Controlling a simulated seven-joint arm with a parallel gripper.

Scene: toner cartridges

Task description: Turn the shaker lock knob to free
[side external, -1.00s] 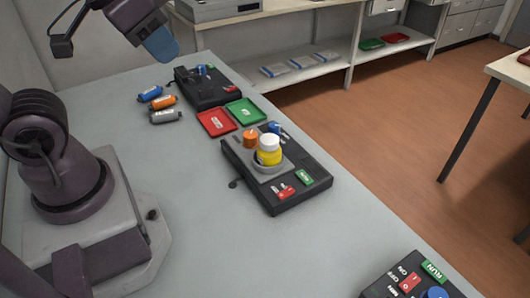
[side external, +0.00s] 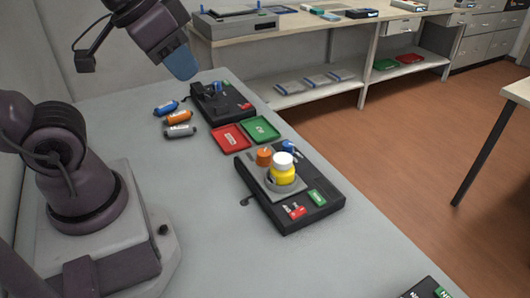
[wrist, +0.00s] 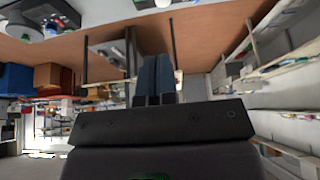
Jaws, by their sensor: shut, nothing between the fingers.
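A black shaker unit (side external: 318,207) stands on the grey bench. A yellow bottle with a white cap (side external: 283,172) sits upright in its grey round holder. An orange knob (side external: 264,155) and a blue knob (side external: 288,147) are behind the bottle on the unit; I cannot tell which one is the lock knob, and their markings are unreadable. My gripper (side external: 181,64), with blue fingers, is high over the back left of the bench, well away from the unit. In the wrist view its fingers (wrist: 156,80) are together and empty.
A second black unit (side external: 222,106) stands behind, below my gripper. Red (side external: 231,138) and green (side external: 261,130) trays lie between the units. Blue, orange and grey cartridges (side external: 178,118) lie left of them. Another dark unit (side external: 432,290) is cut off at the front. Bare bench lies front left.

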